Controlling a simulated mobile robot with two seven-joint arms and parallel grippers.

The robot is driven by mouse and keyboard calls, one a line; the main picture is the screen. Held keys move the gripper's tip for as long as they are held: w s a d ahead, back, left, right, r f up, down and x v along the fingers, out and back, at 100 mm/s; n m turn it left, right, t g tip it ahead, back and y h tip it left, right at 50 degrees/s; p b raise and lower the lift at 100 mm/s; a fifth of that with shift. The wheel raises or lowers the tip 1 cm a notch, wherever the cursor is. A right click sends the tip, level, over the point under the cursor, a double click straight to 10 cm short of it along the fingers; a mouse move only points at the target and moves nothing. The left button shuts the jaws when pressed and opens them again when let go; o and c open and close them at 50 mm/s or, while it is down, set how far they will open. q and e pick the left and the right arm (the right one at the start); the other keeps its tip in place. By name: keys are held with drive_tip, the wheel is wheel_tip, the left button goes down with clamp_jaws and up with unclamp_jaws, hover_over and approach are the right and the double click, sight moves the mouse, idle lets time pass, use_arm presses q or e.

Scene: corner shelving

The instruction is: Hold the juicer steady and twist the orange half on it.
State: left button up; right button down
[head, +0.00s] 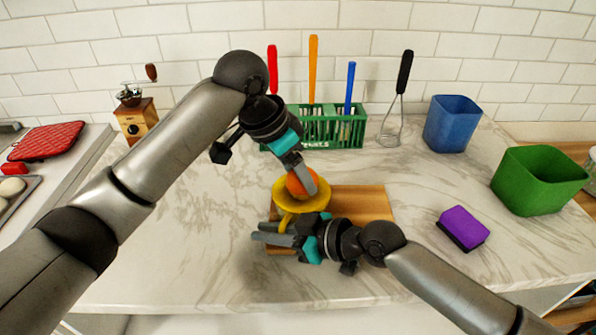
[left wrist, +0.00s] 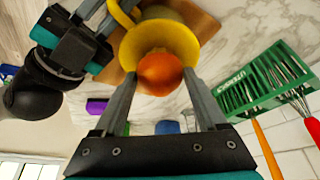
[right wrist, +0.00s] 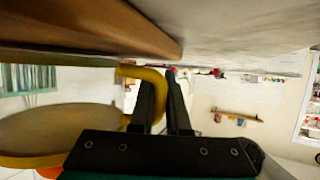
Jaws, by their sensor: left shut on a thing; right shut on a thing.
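The yellow juicer (head: 319,203) stands on the wooden board (head: 366,203) near the middle of the counter. The orange half (head: 298,185) sits on top of the juicer. My left gripper (head: 307,180) reaches down from above and is shut on the orange half, one finger on each side; the orange also shows between the fingers in the left wrist view (left wrist: 159,74). My right gripper (head: 276,232) is low at the front of the juicer. In the right wrist view its fingers (right wrist: 165,92) are shut on the juicer's yellow handle (right wrist: 146,74). The juicer's cone is hidden under the orange.
A green utensil crate (head: 330,133) stands behind the board, with a whisk (head: 391,120) on its right. A blue bin (head: 452,123), a green bin (head: 540,180) and a purple sponge (head: 464,227) are at the right. A coffee grinder (head: 137,120) stands at the back left. The front left counter is clear.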

use_arm(q)
drive_tip(key=shift+s+a+f, duration=0.1)
drive_tip(key=shift+a+f, duration=0.05)
drive_tip(key=shift+f, duration=0.2)
use_arm(e)
drive_tip(key=shift+r, duration=0.15)
use_arm(q)
wheel_tip(320, 180, up, 2)
use_arm(e)
drive_tip(key=shift+w, duration=0.1)
use_arm(q)
drive_tip(key=shift+r, duration=3.3)
use_arm(e)
drive_tip(key=c, duration=0.8)
unclamp_jaws()
